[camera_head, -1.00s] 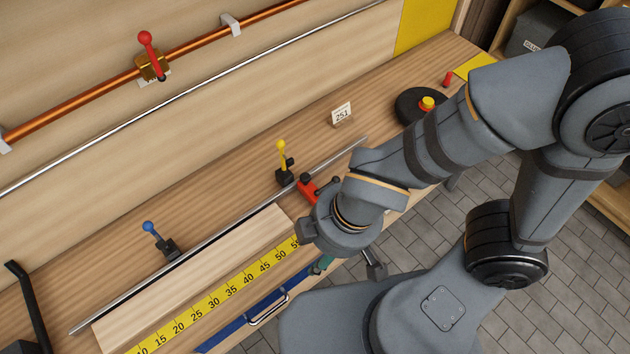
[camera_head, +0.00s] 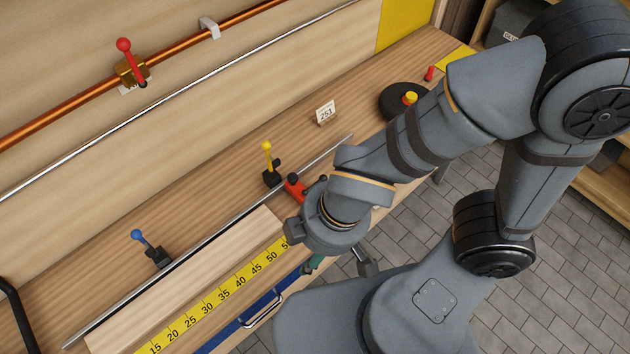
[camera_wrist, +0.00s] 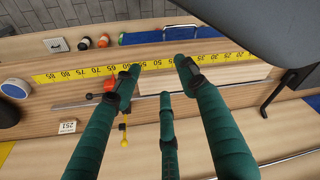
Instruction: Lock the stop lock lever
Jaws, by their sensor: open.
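A red stop (camera_head: 295,189) with a dark lever sits on the metal rail (camera_head: 220,237) behind the wooden beam, just left of my wrist in the head view. In the wrist view the red stop (camera_wrist: 107,85) is partly hidden behind my left green finger; its lever's position is unclear. My gripper (camera_wrist: 158,75) has green fingers spread apart and empty, over the bench beside the stop. Contact with the stop cannot be told. In the head view my arm hides most of the gripper; only a bit of green (camera_head: 314,264) shows below the wrist.
A yellow-knobbed lever (camera_head: 267,160) stands close behind the stop; a blue-knobbed one (camera_head: 147,246) stands farther left. A yellow scale (camera_head: 225,293) runs along the beam.

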